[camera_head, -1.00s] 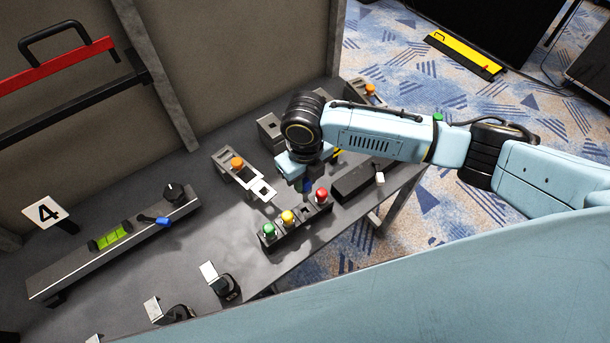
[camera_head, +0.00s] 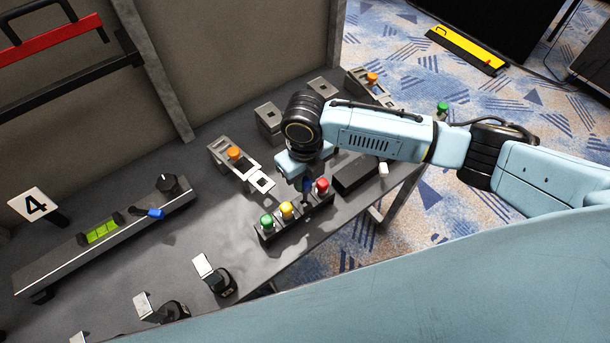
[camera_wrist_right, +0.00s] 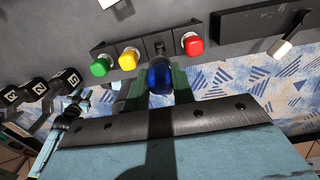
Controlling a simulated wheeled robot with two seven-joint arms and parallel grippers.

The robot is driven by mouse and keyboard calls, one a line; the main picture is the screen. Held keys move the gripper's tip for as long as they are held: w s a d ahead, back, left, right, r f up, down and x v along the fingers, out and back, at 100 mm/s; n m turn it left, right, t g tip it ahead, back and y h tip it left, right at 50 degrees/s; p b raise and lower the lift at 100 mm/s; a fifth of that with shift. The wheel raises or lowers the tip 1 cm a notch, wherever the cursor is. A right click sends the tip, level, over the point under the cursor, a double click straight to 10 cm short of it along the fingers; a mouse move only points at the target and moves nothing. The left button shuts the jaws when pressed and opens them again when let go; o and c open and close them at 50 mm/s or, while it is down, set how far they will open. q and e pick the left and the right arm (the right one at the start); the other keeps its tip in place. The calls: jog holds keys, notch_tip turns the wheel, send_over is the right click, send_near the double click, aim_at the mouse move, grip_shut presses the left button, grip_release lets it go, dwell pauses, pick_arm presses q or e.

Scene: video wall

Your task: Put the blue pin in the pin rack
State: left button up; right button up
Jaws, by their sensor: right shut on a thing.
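The pin rack (camera_head: 301,214) is a dark block near the table's front edge. It holds a green pin (camera_head: 266,221), a yellow pin (camera_head: 286,209) and a red pin (camera_head: 322,186). My right gripper (camera_head: 304,182) is shut on the blue pin (camera_head: 306,186), which overlaps the rack's gap between yellow and red in the head view. In the right wrist view the blue pin (camera_wrist_right: 160,76) is between the fingers, just in front of the empty slot of the rack (camera_wrist_right: 153,42). I cannot tell whether its lower end touches the rack. My left gripper is not in view.
A dark box (camera_head: 354,175) with a white lever stands right of the rack. A grey fixture with an orange button (camera_head: 233,153) is behind it. A long bar with a knob (camera_head: 167,183) lies left. Small brackets (camera_head: 214,275) stand along the front edge.

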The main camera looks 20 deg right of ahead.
aim_at(304, 200)
jog(key=shift+w, duration=0.1)
jog(key=shift+f, duration=0.4)
dwell(0.4)
jog(key=shift+f, duration=0.1)
dwell(0.4)
jog(key=shift+f, duration=0.7)
jog(key=shift+f+b, duration=0.25)
jog(key=shift+b, duration=0.05)
jog(key=shift+f+b, duration=0.6)
jog(key=shift+f, duration=0.65)
jog(key=shift+f, duration=0.3)
jog(key=shift+f+b, duration=0.45)
jog(key=shift+f, duration=0.15)
